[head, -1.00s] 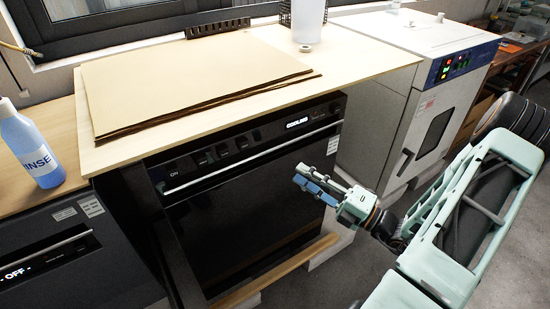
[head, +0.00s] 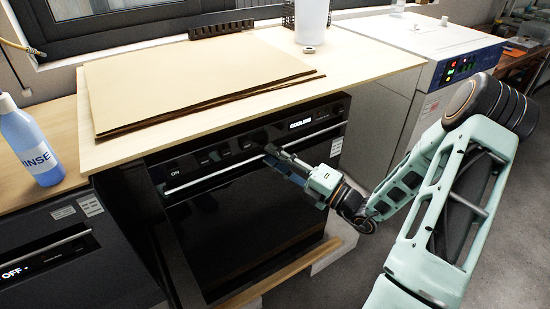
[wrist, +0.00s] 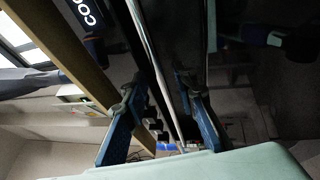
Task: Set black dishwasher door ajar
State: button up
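The black dishwasher (head: 245,215) stands under the wooden worktop with its door closed. Its panel has knobs, an ON label and a lit COOLING display. A thin silver bar handle (head: 215,172) runs along the top of the door. My gripper (head: 268,156) is at the right half of this bar, its fingers open. In the wrist view the handle bar (wrist: 152,55) passes between the two open fingers of my gripper (wrist: 157,82), with no clear contact on either side. The glossy door front (wrist: 260,75) fills the right of that view.
A dark grey appliance (head: 65,260) with an OFF display stands at the left, with a blue RINSE bottle (head: 30,145) above it. Brown sheets (head: 195,85) lie on the worktop (head: 375,60). A white oven (head: 440,60) stands at the right. Floor is clear in front.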

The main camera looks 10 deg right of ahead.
grip_shut()
jog(key=s+d+f+p, duration=0.1)
jog(key=s+d+f, duration=0.1)
jog(key=s, duration=0.8)
jog(key=shift+s+d+n+t+y, duration=0.15)
jog(key=shift+d+n+t+y, duration=0.2)
jog(key=shift+d, duration=0.3)
grip_release()
